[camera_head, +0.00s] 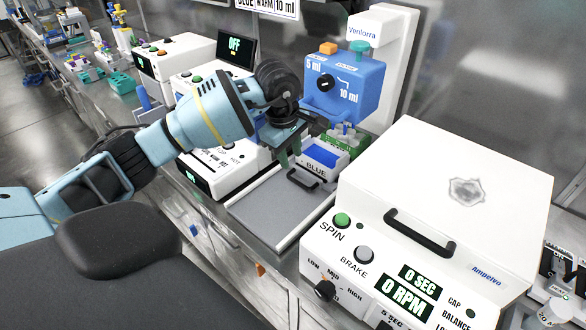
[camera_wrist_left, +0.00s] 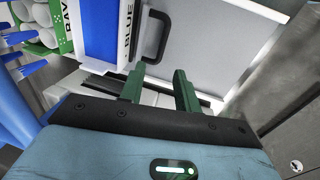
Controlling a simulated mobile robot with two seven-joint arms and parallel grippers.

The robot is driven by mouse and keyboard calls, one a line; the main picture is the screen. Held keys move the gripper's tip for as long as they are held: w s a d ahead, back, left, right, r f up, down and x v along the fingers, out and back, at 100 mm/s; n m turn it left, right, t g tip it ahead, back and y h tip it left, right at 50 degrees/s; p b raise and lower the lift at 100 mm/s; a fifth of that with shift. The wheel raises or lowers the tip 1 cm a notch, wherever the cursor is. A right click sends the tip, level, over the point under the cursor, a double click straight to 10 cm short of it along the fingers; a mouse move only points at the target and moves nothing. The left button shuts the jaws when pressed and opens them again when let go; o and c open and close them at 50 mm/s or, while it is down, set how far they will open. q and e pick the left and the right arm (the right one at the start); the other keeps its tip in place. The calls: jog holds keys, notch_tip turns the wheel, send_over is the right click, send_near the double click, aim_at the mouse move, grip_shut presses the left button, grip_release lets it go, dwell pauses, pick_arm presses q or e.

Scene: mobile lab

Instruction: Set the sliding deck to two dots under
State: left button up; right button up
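The sliding deck is in front of the blue dispenser (camera_head: 348,88). Its grey plate (camera_head: 265,215) lies between white rails, with a black handle (camera_head: 305,180) near its far end. The wrist view shows the pale plate (camera_wrist_left: 215,45) and handle (camera_wrist_left: 158,38) upside down. A white block labelled BLUE (camera_head: 318,168) with a blue insert stands just behind the handle. I cannot make out any dots. My left gripper (camera_head: 289,152) hovers by the deck's far left side, near the handle. Its green fingers (camera_wrist_left: 159,82) are apart with nothing between them. My right gripper is out of view.
A white centrifuge (camera_head: 455,190) with SPIN and BRAKE buttons stands close on the deck's right. White instruments (camera_head: 205,170) stand close on its left. A green rack with tubes (camera_head: 345,138) is behind the block. The plate's near part is bare.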

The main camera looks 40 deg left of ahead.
aim_at(294, 179)
pick_arm(q)
jog(key=shift+w+f, duration=0.2)
jog(key=shift+f, duration=1.1)
jog(key=shift+w+f, duration=0.2)
jog(key=shift+f, duration=1.05)
jog(key=shift+w+f, duration=0.2)
jog(key=shift+f, duration=1.1)
jog(key=shift+c, duration=0.2)
grip_shut()
